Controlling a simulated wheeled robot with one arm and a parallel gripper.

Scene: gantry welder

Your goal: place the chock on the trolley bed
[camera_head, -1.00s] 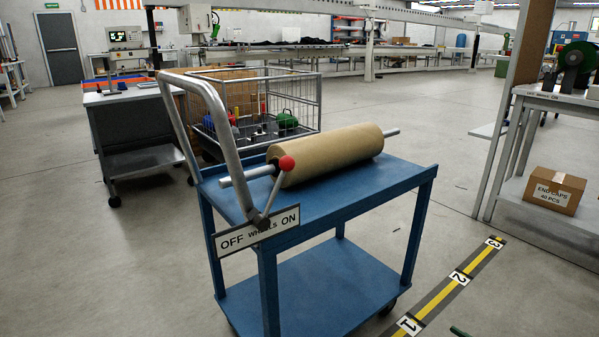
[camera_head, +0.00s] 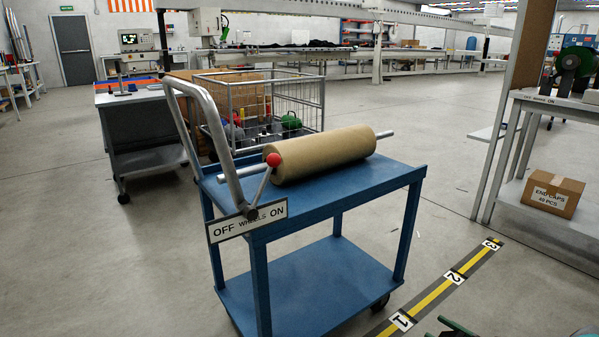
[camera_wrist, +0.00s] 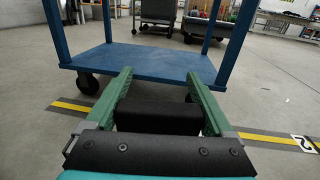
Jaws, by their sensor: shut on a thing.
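The blue trolley stands in the middle of the head view, with an upper deck (camera_head: 380,178) and a lower shelf (camera_head: 310,285). A brown roll on a metal bar (camera_head: 322,156) lies across the upper deck. In the wrist view my gripper (camera_wrist: 158,74) has green fingers on both sides of a black block, the chock (camera_wrist: 158,118), and is shut on it. The trolley's lower shelf (camera_wrist: 140,62) is just ahead of the fingertips, apart from the chock. In the head view only a green bit of my gripper shows at the bottom edge; the chock is not clear there.
A bent handle (camera_head: 205,130), a red-knobbed lever (camera_head: 273,160) and an OFF/ON sign (camera_head: 248,221) are at the trolley's near left. A wire cage (camera_head: 290,98) stands behind. A bench (camera_head: 560,104) is at right. Numbered floor tape (camera_head: 430,298) runs beside the trolley.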

